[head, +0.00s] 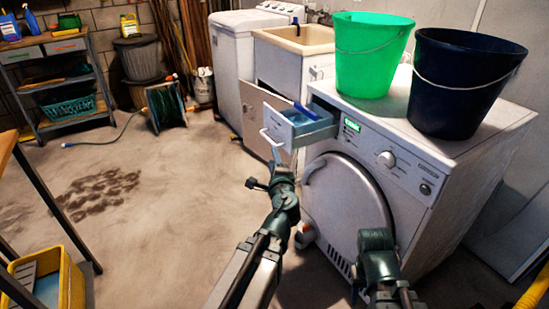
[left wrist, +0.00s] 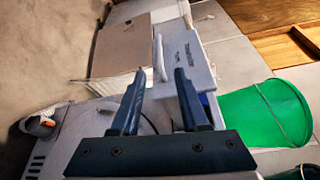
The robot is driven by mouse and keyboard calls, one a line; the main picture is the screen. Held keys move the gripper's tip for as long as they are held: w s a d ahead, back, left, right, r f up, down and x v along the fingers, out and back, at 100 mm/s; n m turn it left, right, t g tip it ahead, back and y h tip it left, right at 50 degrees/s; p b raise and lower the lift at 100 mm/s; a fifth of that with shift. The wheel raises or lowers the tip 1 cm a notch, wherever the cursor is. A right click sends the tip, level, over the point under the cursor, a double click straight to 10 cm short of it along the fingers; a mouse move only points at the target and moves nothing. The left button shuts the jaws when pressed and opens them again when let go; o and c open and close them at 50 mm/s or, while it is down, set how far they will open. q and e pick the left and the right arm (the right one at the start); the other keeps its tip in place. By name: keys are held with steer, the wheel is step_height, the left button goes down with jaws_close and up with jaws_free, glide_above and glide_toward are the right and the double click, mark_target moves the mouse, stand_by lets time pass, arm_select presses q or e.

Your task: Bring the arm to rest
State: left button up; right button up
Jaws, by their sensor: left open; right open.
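My left gripper (head: 275,172) is open in front of the washing machine, just below the pulled-out detergent drawer (head: 298,127). In the left wrist view its two dark fingers (left wrist: 160,76) are apart, with the drawer's white handle (left wrist: 160,58) showing near and between the tips. I cannot tell whether they touch it. The drawer front (left wrist: 190,62) lies just beyond the right finger. My right gripper (head: 377,245) is low in front of the machine's round door; its fingertips are hard to make out, and nothing shows held in it.
The white washing machine (head: 415,165) carries a green bucket (head: 370,65) and a dark blue bucket (head: 462,90). A sink cabinet (head: 265,115) stands behind the drawer. A yellow bin (head: 70,285) is at lower left. The floor at left is open, with a damp patch (head: 98,192).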

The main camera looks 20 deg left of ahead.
arm_select(q)
steer(key=shift+w+f, duration=0.1)
stand_by(0.3)
steer(key=s+d+f+n+g+h, duration=0.1)
steer(key=s+d+f+n+g, duration=0.3)
steer(key=f, duration=0.3)
steer(key=s+d+f+n+g+h, duration=0.1)
steer(key=s+d+f+n+g, duration=0.35)
steer(key=f, duration=0.25)
steer(key=s+d+f+n+g+h, duration=0.1)
steer(key=s+d+f+g+h, duration=0.2)
steer(key=s+d, duration=0.4)
steer(key=s+d+f+n+g+h, duration=0.1)
steer(key=s+d+f+g+h, duration=0.1)
steer(key=s+d+f+g, duration=0.3)
step_height(320, 180, up, 37)
steer(key=s+d+t+p, duration=0.1)
steer(key=p, duration=3.3)
steer(key=shift+s+d+f+p, duration=0.15)
steer(key=shift+s+d+p, duration=0.1)
steer(key=shift+p, duration=0.1)
